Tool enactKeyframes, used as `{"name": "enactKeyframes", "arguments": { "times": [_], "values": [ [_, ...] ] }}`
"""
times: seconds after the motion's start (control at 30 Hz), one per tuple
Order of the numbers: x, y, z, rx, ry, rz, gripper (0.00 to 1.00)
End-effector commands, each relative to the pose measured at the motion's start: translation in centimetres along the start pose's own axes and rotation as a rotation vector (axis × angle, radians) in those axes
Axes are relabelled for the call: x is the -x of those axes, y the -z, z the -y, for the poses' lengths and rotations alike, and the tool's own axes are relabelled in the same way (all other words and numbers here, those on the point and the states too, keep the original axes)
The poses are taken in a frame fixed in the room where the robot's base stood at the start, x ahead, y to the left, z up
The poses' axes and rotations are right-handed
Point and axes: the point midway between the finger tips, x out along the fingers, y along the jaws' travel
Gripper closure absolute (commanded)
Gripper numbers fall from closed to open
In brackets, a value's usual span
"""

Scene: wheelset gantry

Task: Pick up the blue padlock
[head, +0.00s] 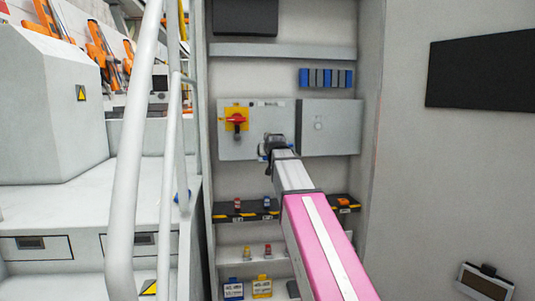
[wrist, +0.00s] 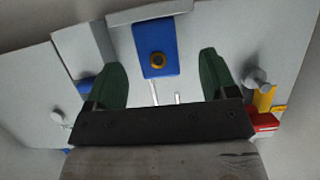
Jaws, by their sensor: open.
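A blue block with a round brass centre, which looks like the blue padlock (wrist: 157,38), shows in the wrist view between and beyond my gripper's two green fingertips (wrist: 163,80). Thin pale bars show just below it, perhaps its shackle. The fingers are apart and I see no contact with it. In the head view my gripper (head: 274,145) is in front of the grey wall boxes, and a small patch of blue shows at its left side. Another small blue item, possibly a padlock (head: 267,203), stands on the black-and-yellow edged shelf below.
A red rotary switch on a yellow plate (head: 236,120) is left of my gripper. A red item (head: 237,204) and an orange item (head: 343,202) are on the striped shelf. Blue and grey modules (head: 326,78) are above. White handrails (head: 150,130) stand at the left.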

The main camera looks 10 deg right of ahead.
Motion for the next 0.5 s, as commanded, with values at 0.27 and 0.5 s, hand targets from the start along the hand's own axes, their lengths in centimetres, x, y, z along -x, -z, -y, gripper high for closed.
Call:
{"name": "enactKeyframes", "arguments": {
  "times": [0.27,0.5],
  "values": [
    [-3.2,0.5,-0.4,0.000,0.000,0.001,0.21],
    [-5.1,0.3,-0.3,0.000,-0.001,-0.001,0.21]
  ]
}}
